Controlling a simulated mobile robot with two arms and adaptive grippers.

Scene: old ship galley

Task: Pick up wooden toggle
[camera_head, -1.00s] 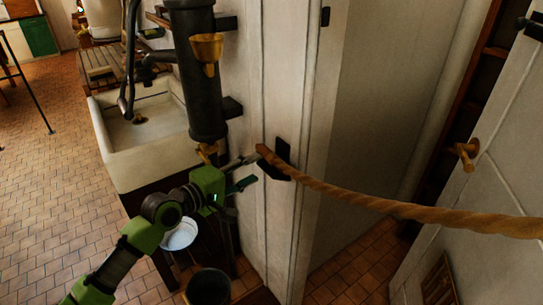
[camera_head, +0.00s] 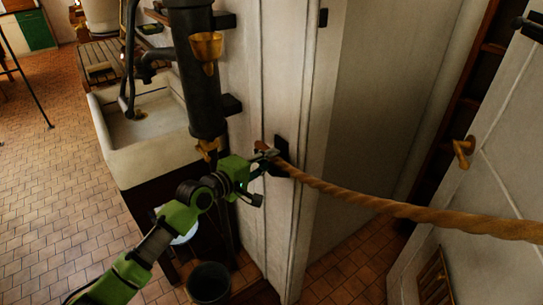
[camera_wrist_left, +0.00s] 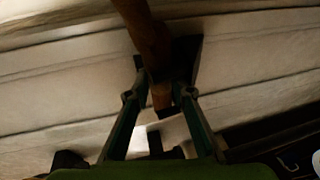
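The wooden toggle (camera_head: 261,145) is a small brown piece at the left end of a thick rope, at a dark bracket (camera_head: 282,158) on the pale wall post. My left gripper (camera_head: 268,155) is at the toggle and partly covers it. In the left wrist view the brown toggle (camera_wrist_left: 161,95) lies between the two fingers of my left gripper (camera_wrist_left: 160,92), which stand apart on either side of it with gaps visible. Whether a finger touches it is hard to tell. My right gripper is not in view.
The rope (camera_head: 400,209) sags away to the right across the doorway. A black pump pipe with a brass funnel (camera_head: 206,47) stands just left of the post, beside a white sink (camera_head: 150,140). A dark bucket (camera_head: 209,283) is on the floor below. A white door (camera_head: 480,220) is at right.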

